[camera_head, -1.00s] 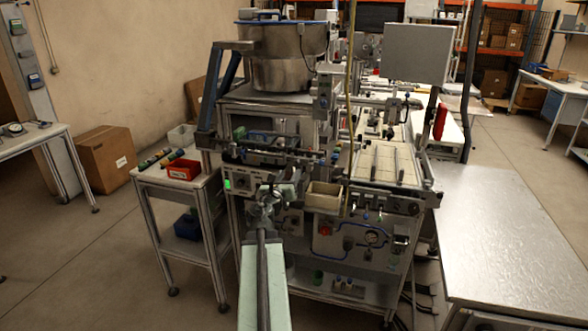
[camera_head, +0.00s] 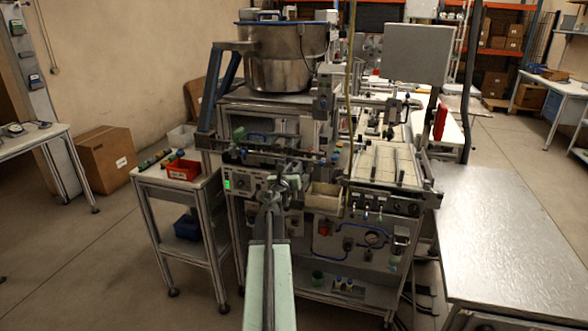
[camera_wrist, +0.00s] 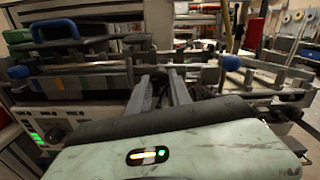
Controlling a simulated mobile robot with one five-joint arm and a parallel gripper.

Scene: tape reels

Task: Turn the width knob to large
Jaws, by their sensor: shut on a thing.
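My gripper (camera_head: 283,184) reaches to the front of the tape machine (camera_head: 325,245), beside the control panel. In the wrist view its two grey fingers (camera_wrist: 163,88) point forward and close on a small dark part, which I take to be the width knob (camera_wrist: 158,74). The fingers hide most of the knob. No marking or pointer on it can be read, so its setting cannot be told.
A control panel with a green display (camera_head: 227,184) lies left of the gripper. A beige bin (camera_head: 323,196) is close on its right. A rail with blue balls (camera_wrist: 231,63) crosses behind the fingers. A side table with a red bin (camera_head: 183,170) stands left.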

